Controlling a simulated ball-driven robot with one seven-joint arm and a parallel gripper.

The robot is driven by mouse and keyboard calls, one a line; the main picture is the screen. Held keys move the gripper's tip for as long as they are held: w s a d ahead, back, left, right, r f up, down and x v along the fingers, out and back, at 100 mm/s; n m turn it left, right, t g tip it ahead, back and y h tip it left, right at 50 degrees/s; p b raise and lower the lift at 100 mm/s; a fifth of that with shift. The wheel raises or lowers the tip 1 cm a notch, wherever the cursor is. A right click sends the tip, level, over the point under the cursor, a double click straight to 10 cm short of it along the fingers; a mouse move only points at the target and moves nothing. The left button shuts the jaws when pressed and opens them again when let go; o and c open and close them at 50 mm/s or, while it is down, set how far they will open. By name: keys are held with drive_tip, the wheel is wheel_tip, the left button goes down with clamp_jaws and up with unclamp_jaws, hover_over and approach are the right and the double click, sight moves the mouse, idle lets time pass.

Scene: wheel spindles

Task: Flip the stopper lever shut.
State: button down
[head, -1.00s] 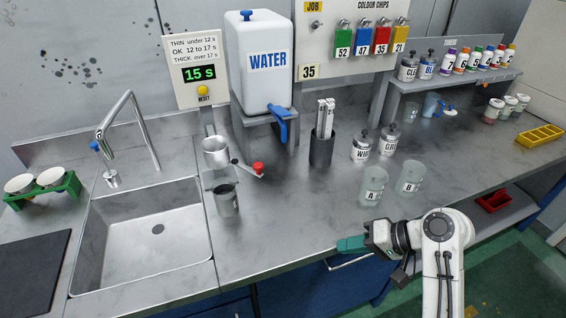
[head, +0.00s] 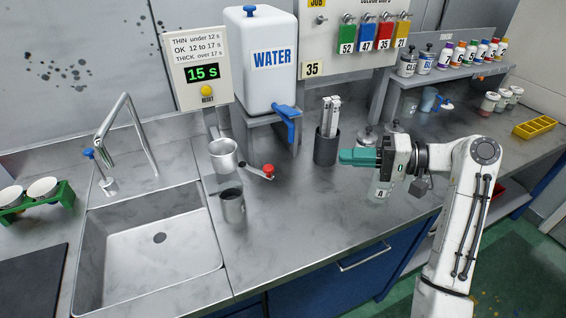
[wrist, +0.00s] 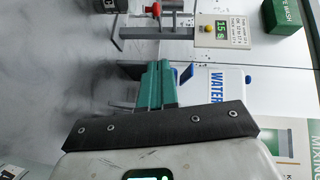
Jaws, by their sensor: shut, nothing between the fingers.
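The stopper lever (head: 257,172) is a thin grey arm with a red knob (head: 268,171), reaching right from under a metal cup (head: 223,156) on a stand. A darker metal cup (head: 232,206) stands on the counter below it. My gripper (head: 343,157) is shut and empty, its green fingers pointing left, to the right of the lever and clearly apart from it. In the wrist view the shut green fingers (wrist: 157,82) show at the centre, and the red knob (wrist: 153,9) is at the top edge. Whether the lever touches the cup's outlet is too small to tell.
The water tank (head: 262,62) with its blue tap (head: 288,117) stands behind. A dark holder of pale sticks (head: 326,148) is close behind my fingertips. My gripper partly hides beaker A (head: 380,191) and the jars. The counter between fingers and lever looks clear.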

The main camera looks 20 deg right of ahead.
idle(0.3)
drive_tip(key=s+a+p+x, duration=0.1)
drive_tip(key=s+p+x, duration=0.1)
drive_tip(key=x, duration=1.1)
drive_tip(key=shift+s+a+f, duration=0.2)
drive_tip(key=shift+a, duration=0.1)
drive_tip(key=shift+p, duration=0.3)
